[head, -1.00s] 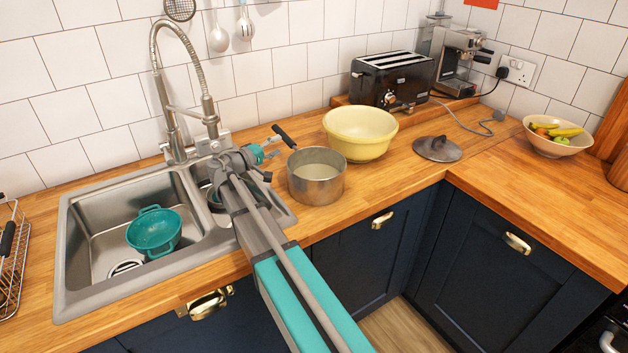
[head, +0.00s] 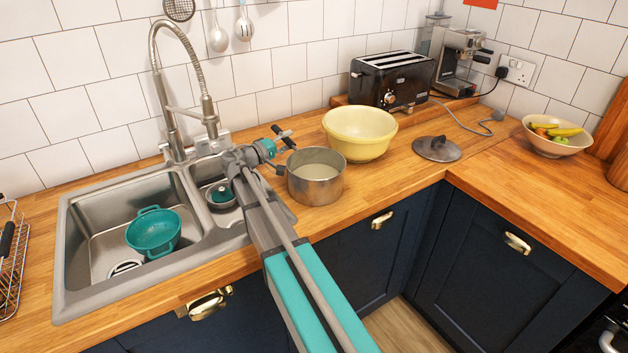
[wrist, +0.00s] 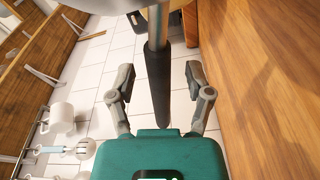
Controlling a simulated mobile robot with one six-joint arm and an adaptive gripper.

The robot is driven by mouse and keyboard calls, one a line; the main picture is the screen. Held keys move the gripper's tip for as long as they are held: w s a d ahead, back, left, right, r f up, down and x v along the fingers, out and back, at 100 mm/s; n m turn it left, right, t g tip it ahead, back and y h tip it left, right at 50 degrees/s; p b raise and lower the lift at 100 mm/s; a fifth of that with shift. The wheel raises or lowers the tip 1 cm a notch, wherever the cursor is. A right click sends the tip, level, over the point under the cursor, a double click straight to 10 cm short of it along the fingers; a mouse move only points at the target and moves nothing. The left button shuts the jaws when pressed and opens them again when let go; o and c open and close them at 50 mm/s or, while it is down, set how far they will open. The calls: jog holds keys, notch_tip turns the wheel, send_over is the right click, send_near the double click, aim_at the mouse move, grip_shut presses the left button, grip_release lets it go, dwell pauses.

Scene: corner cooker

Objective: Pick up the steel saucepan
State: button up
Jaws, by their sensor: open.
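The steel saucepan (head: 316,186) stands on the wooden worktop just right of the sink, with pale contents inside. Its black handle points back and left, partly hidden by my gripper in the head view. My gripper (head: 282,139) is open at the handle. In the wrist view the black handle (wrist: 158,85) runs between the two spread fingers of my gripper (wrist: 160,74), with a gap on each side. Part of the grey pan body (wrist: 100,5) shows at the top edge of the wrist view.
A yellow bowl (head: 360,145) stands close behind the saucepan on the right. A lid (head: 437,149) lies further right. The sink (head: 75,235) holds a teal colander (head: 154,232), and its tap (head: 172,110) rises behind. A toaster (head: 392,80) stands at the back. Worktop at front right is clear.

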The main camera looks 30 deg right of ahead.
grip_shut()
jog(key=shift+r+p, duration=0.4)
dwell(0.6)
jog(key=shift+r+p, duration=1.2)
jog(key=s+a+r+p, duration=0.7)
jog(key=s+r+p, duration=0.2)
jog(key=s, duration=0.3)
jog(key=shift+r+p, duration=0.35)
jog(key=shift+r, duration=0.05)
jog(key=shift+s, duration=0.1)
dwell(0.6)
